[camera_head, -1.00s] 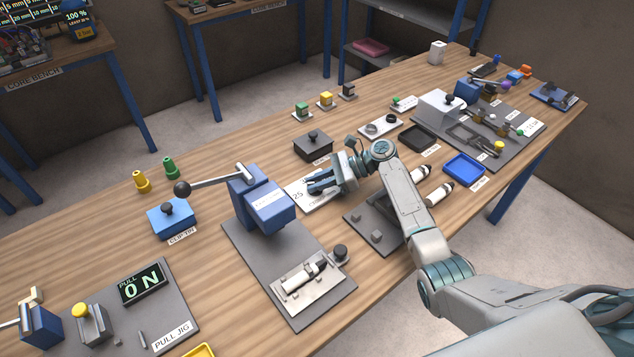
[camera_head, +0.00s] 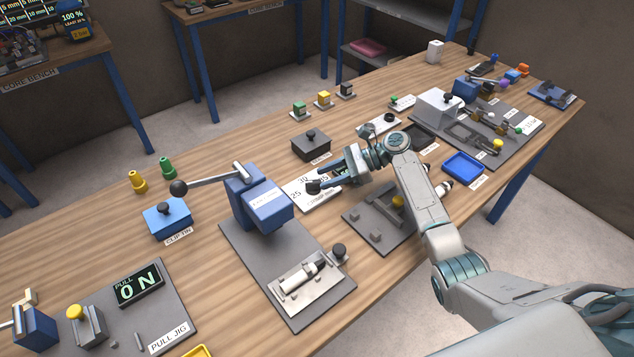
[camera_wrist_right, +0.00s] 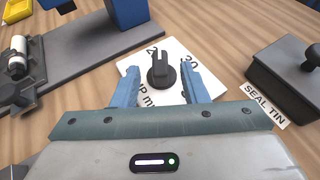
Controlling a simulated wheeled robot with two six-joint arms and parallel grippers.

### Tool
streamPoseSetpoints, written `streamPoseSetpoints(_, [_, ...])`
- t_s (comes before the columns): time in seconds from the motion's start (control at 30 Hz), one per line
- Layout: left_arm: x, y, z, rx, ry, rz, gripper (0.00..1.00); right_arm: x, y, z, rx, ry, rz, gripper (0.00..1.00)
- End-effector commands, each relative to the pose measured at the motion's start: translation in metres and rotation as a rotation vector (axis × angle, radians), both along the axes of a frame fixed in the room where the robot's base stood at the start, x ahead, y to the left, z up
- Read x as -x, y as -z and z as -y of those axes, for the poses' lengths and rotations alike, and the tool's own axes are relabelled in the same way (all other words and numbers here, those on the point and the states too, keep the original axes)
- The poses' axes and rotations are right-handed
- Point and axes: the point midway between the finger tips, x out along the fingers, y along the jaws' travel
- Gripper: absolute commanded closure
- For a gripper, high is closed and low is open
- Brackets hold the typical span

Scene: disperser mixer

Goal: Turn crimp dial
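The crimp dial is a black knob (camera_head: 313,187) with a raised grip bar on a white plate (camera_head: 307,201) marked with numbers such as 25. In the right wrist view the black knob (camera_wrist_right: 161,74) stands between and just beyond the two blue fingertips, with gaps on both sides. My right gripper (camera_head: 328,177) is open and empty, held low over the plate. Its fingers and wrist hide part of the plate and its lettering. My left gripper is not in view.
A blue lever press (camera_head: 262,203) stands left of the dial plate. The dark seal tin (camera_head: 311,146) sits behind it. A grey fixture plate (camera_head: 362,221) lies in front, near my right forearm. Bare wood is free behind the press.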

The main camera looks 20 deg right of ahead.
Motion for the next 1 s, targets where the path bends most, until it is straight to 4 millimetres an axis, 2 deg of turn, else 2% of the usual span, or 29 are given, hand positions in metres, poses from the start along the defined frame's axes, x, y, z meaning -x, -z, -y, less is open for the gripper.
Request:
streamPoseSetpoints(0.1, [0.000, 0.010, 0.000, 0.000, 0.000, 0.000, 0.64, 0.003, -0.007, 0.025, 0.004, 0.002, 0.002, 0.60])
streamPoseSetpoints(0.33, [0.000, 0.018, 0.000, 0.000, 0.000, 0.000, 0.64, 0.008, -0.021, 0.055, 0.002, 0.001, 0.002, 0.60])
streamPoseSetpoints(0.5, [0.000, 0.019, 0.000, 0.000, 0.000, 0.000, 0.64, 0.010, -0.026, 0.061, 0.000, 0.000, 0.001, 0.60])
streamPoseSetpoints(1.0, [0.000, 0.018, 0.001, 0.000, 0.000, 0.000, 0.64, 0.010, -0.026, 0.061, 0.000, -0.001, 0.001, 0.60])
